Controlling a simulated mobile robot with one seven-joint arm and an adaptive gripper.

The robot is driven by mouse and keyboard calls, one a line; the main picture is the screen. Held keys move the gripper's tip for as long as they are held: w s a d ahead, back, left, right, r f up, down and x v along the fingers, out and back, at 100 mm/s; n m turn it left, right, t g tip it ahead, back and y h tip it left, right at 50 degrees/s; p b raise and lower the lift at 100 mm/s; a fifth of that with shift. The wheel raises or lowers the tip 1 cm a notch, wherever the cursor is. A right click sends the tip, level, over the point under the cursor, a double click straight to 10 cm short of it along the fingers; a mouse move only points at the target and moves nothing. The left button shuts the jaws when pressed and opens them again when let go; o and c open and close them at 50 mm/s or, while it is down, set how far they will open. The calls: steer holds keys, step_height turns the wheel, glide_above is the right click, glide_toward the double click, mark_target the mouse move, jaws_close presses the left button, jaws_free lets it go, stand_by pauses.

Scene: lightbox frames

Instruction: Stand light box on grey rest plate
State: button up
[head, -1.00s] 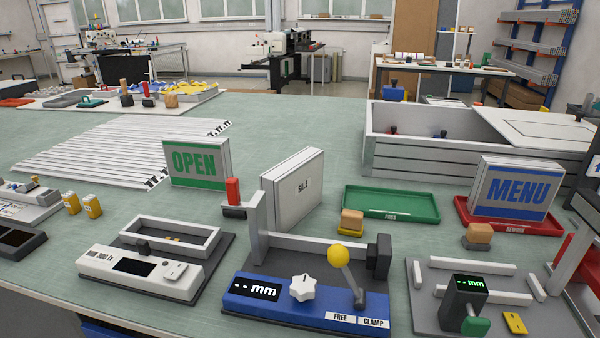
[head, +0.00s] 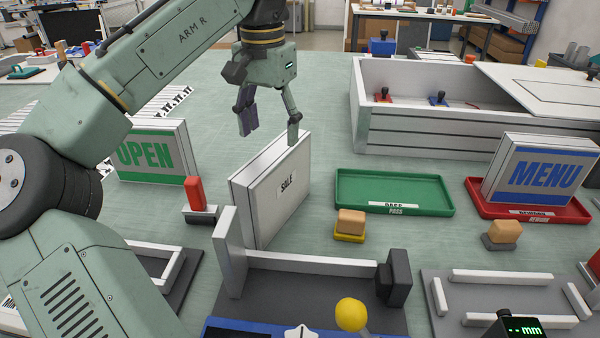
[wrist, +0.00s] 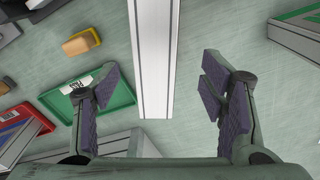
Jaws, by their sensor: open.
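The white SALE light box (head: 270,197) stands upright on the green bench, left of the green tray. My gripper (head: 270,128) is above it, open, pointing down, with dark purple pads. In the wrist view the box's narrow top (wrist: 153,60) lies between the open fingers (wrist: 160,85), nearer the left one, with no visible contact. A grey plate (head: 330,292) with a white upright wall and low rail lies in front of the box. Another grey plate (head: 455,290) with white rails lies to its right. I cannot tell which is the rest plate.
An OPEN box (head: 150,155) stands left, partly behind my arm. A MENU box (head: 535,175) stands on a red tray (head: 475,205). The green tray (head: 350,208) is empty. A tan-topped block (head: 350,222), a red-handled piece (head: 195,195) and a yellow knob (head: 351,314) are near the plate.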

mark_target(271, 153)
steer(key=shift+s+f, duration=0.15)
steer(key=shift+f, duration=0.15)
step_height(271, 153, down, 4)
steer(key=shift+s+r, duration=0.1)
steer(key=shift+d+f+p, duration=0.2)
steer(key=shift+f+p, duration=0.35)
steer(key=shift+f, duration=2.6)
jaws_close()
